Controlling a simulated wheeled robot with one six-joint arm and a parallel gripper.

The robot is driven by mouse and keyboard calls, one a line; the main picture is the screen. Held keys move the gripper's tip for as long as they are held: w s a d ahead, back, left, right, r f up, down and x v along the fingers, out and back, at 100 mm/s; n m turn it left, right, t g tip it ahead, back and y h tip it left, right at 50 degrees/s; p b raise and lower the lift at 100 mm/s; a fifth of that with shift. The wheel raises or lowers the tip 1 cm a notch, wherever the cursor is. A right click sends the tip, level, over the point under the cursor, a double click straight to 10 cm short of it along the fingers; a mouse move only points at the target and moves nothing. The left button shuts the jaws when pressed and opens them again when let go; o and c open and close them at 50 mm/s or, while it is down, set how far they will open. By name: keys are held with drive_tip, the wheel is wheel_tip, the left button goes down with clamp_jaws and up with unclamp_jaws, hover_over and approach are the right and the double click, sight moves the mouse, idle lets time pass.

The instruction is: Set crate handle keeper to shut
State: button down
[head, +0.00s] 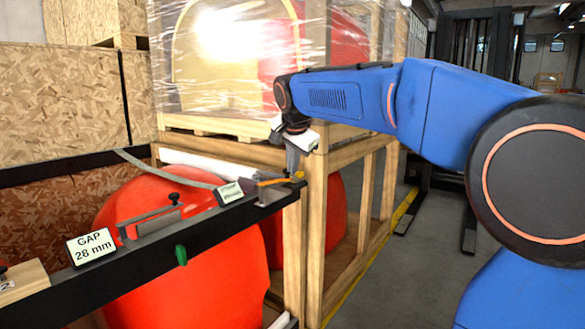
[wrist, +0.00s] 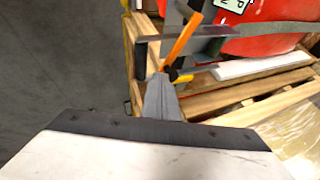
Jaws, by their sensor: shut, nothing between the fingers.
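An orange lever (head: 272,182), probably the crate handle keeper, sits on a dark bracket at the right end of the black rail (head: 200,235). In the wrist view the orange lever (wrist: 184,38) slants up to the right across the dark bracket (wrist: 205,33). A small yellow piece (wrist: 182,78) shows near its lower end. My gripper (head: 293,172) is shut and empty, pointing down beside the lever's right end. In the wrist view the closed grey fingertips (wrist: 158,80) are close to the lever's lower end; I cannot tell whether they touch.
Wooden crate posts (head: 317,210) and red nosecones (head: 185,285) stand close behind.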

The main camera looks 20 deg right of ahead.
drive_tip(key=shift+w+n+y, duration=0.3)
drive_tip(key=shift+w+n, duration=0.3)
drive_tip(key=shift+w, duration=1.2)
drive_tip(key=shift+s+d, duration=0.25)
drive_tip(key=s, duration=0.1)
drive_tip(key=s+d+r, duration=0.1)
drive_tip(key=s+d, duration=0.1)
drive_tip(key=shift+d+r, duration=0.2)
drive_tip(key=shift+r, duration=0.15)
drive_tip(key=d+v, duration=0.1)
drive_tip(key=v, duration=0.8)
drive_tip(key=s+f+n+g+y, duration=0.1)
drive_tip(key=s+f+n, duration=0.9)
drive_tip(key=s+f, duration=2.5)
drive_tip(key=shift+s+f+n+g, duration=0.15)
drive_tip(key=shift+s+n+g, duration=0.25)
drive_tip(key=shift+s, duration=0.65)
